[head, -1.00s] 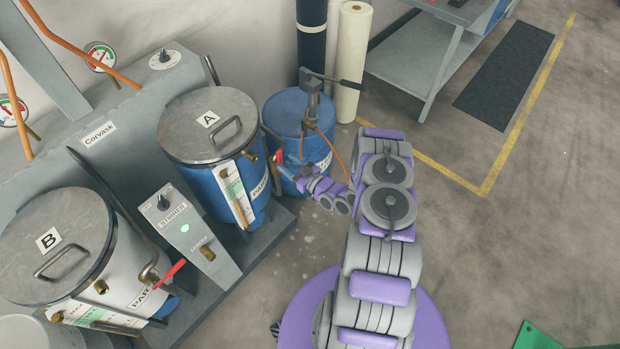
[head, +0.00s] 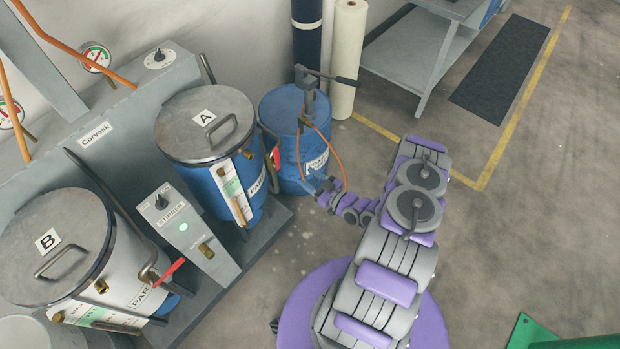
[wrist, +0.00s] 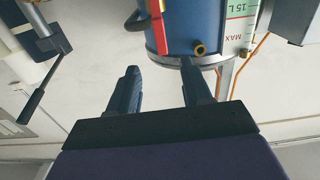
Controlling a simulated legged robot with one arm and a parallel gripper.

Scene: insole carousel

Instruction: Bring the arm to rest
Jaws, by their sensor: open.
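My arm is purple and grey and bends from the round purple base at the bottom of the head view. My gripper (head: 312,184) is at the arm's far end, in front of the blue drum (head: 283,128) and right of tank A (head: 211,188). In the wrist view my gripper (wrist: 160,68) shows two dark fingers spread apart with nothing between them. Beyond them, the wrist view shows the blue tank (wrist: 186,30) with its level scale and a red handle (wrist: 157,28). The fingers appear clear of the tank.
Tank B (head: 60,245) and the stirrer control box (head: 180,228) stand left on the grey platform. A hand pump (head: 312,92) tops the drum. Rolls (head: 347,60) and a grey bench (head: 415,50) are behind. Open floor (head: 540,220) lies right; a green object (head: 545,335) is at lower right.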

